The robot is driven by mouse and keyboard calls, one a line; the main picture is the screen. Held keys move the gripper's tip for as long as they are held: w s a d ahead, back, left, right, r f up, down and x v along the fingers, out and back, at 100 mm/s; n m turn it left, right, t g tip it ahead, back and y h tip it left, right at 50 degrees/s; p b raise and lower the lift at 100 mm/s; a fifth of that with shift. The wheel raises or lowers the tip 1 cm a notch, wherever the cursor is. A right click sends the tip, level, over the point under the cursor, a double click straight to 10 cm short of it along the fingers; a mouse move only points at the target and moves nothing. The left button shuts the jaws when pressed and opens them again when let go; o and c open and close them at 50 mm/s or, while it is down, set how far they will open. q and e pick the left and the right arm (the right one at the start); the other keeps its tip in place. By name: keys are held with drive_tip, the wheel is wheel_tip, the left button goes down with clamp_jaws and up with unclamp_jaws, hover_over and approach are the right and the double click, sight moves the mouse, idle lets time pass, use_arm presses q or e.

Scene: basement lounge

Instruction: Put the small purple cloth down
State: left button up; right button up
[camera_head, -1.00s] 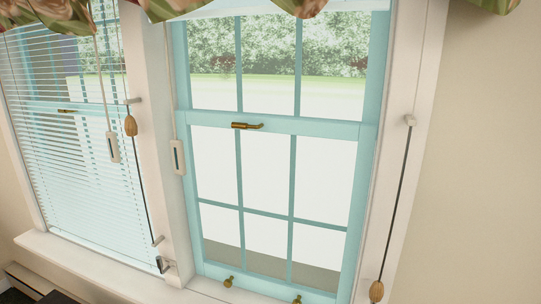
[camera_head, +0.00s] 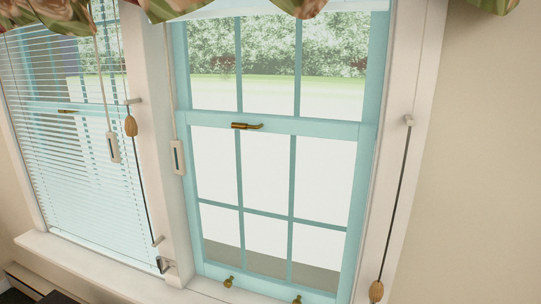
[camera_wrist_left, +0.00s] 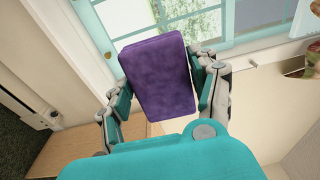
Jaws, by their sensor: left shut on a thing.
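The small purple cloth (camera_wrist_left: 160,78) shows in the left wrist view as a folded, block-like bundle. My left gripper (camera_wrist_left: 162,88) is shut on it, with a finger on each side. The cloth is held up in front of the window, and its far end points toward the glass. No surface is seen touching it. In the head view neither gripper nor the cloth shows. My right gripper is in neither view.
The head view shows a teal-framed window (camera_head: 277,130) with a brass latch (camera_head: 247,126), and white blinds (camera_head: 70,150) at left. A pale sill (camera_head: 95,268) runs below. Cords with wooden tassels hang beside the frames. Bare wall (camera_head: 485,150) is at right.

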use_arm(q)
drive_tip(key=shift+w+a+r+n+y, duration=0.2)
drive_tip(key=shift+r+n+y, duration=0.1)
drive_tip(key=shift+y, duration=0.1)
drive_tip(key=shift+w+a+r+t+y, duration=0.1)
drive_tip(key=shift+t+y, duration=0.2)
drive_tip(key=shift+w+a+f+n+y, duration=0.25)
drive_tip(key=shift+a+n+y, duration=0.1)
drive_tip(key=shift+n+y, duration=0.25)
drive_tip(key=y, duration=0.1)
drive_tip(key=n+y, duration=0.1)
drive_tip(key=n+t+y, duration=0.1)
drive_tip(key=shift+w+a+f, duration=0.25)
drive_tip(key=shift+a+f, duration=0.15)
drive_tip(key=shift+w+r+n+y, duration=0.15)
drive_tip(key=shift+n+y, duration=0.2)
drive_tip(key=shift+y, duration=0.25)
drive_tip(key=shift+w+r+n+y, duration=0.1)
drive_tip(key=shift+n+y, duration=0.25)
drive_tip(key=shift+y, duration=0.25)
drive_tip(key=shift+a, duration=0.1)
